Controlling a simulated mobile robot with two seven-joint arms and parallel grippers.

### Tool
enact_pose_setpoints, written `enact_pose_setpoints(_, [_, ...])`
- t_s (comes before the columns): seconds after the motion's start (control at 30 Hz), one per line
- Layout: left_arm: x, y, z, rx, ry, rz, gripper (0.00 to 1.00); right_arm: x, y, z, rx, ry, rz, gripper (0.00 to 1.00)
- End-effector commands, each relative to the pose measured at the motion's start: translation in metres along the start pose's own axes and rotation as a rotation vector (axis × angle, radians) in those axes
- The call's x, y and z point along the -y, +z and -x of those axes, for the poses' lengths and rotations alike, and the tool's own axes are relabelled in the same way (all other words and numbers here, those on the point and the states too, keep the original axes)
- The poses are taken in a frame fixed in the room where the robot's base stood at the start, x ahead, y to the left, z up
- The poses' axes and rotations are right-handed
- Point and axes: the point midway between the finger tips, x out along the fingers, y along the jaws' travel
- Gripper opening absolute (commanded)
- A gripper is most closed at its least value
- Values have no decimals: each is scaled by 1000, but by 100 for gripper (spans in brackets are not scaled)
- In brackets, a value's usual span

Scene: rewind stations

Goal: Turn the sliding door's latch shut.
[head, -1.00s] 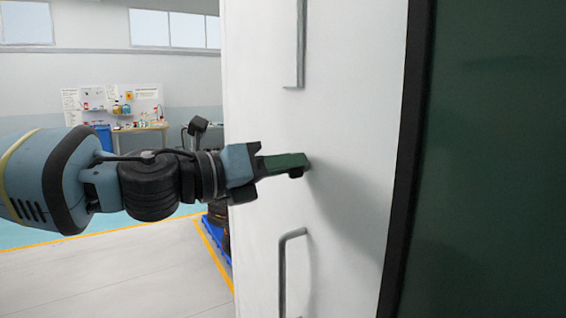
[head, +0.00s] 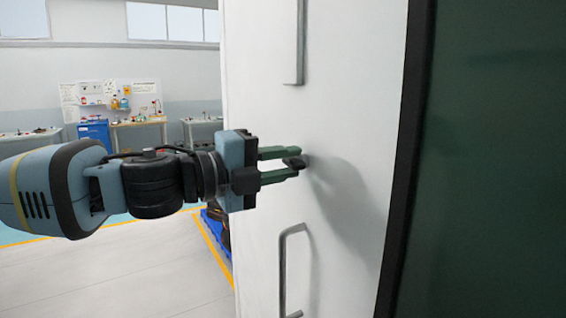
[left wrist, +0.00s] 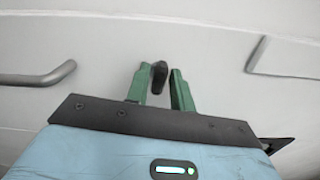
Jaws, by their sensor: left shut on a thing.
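The door latch, a small dark knob (head: 294,163), sits on a white upright door panel (head: 350,90). My left gripper (head: 287,163) comes in from the left with its green fingers pointing at the panel, one above the other, and is shut on the latch. In the left wrist view the latch (left wrist: 158,77) shows as a dark elongated piece between the two green fingertips (left wrist: 159,86). A small gap seems to show beside it there. My right gripper is not in view.
A grey bar handle (head: 284,270) is on the panel below the latch, and a grey strip (head: 300,45) is above it. A black-framed dark green pane (head: 500,160) fills the right side. Workbenches (head: 138,135) stand far back left, with open floor before them.

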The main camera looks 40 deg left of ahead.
Motion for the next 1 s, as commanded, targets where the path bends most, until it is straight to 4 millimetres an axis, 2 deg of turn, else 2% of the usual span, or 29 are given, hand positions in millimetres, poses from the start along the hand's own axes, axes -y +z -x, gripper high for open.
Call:
enact_pose_setpoints(0.33, [-2, -1, 0, -2, 2, 141, 1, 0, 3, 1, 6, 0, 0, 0])
enact_pose_setpoints(0.87, [-1, -1, 0, -2, 1, 166, 1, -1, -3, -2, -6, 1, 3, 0])
enact_pose_setpoints(0.9, [-1, -1, 0, -2, 1, 165, 25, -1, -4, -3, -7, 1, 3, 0])
enact_pose_setpoints(1.0, [-1, -1, 0, -2, 1, 165, 35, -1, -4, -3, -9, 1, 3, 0])
